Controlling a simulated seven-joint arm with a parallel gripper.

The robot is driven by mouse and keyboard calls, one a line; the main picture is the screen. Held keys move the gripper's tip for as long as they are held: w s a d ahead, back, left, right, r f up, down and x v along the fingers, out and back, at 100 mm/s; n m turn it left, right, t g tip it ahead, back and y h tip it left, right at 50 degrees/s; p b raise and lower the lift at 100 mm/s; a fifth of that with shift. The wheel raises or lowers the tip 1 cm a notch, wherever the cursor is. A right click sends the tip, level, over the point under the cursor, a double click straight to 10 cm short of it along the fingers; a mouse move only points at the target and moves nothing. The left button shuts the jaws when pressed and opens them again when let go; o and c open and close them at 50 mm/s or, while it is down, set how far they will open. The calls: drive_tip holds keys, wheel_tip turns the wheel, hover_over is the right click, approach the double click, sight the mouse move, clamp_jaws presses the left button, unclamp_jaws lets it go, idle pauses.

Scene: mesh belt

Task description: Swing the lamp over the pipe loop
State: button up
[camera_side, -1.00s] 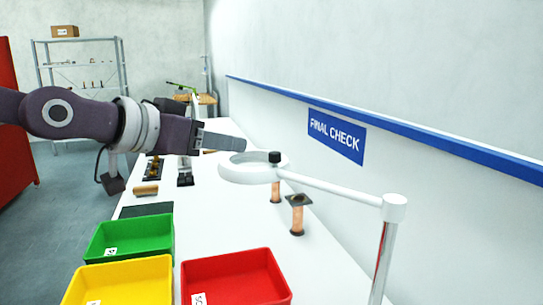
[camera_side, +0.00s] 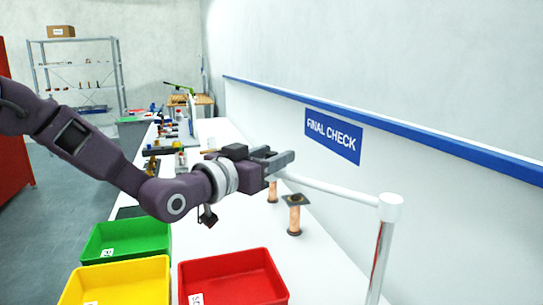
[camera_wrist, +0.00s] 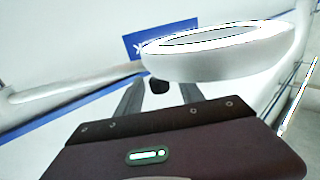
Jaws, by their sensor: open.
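The lamp has a white arm (camera_side: 335,190) on an upright post (camera_side: 380,260) at the right. Its ring head is hidden behind my gripper (camera_side: 283,159) in the side view. In the wrist view the white ring (camera_wrist: 215,65) fills the upper right, and a black knob (camera_wrist: 158,87) shows between my two open fingers. The frames do not show whether the fingers touch the knob. I cannot make out a pipe loop for certain; two copper pieces with dark tops, a nearer one (camera_side: 295,218) and a farther one (camera_side: 272,193), stand on the bench.
Green (camera_side: 128,245), yellow (camera_side: 118,284) and red (camera_side: 232,280) bins stand at the near end of the white bench (camera_side: 290,275). A wall with a blue rail and a FINAL CHECK sign (camera_side: 333,135) runs along the right. Several small items lie farther back.

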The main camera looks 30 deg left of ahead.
clamp_jaws()
idle(1.4)
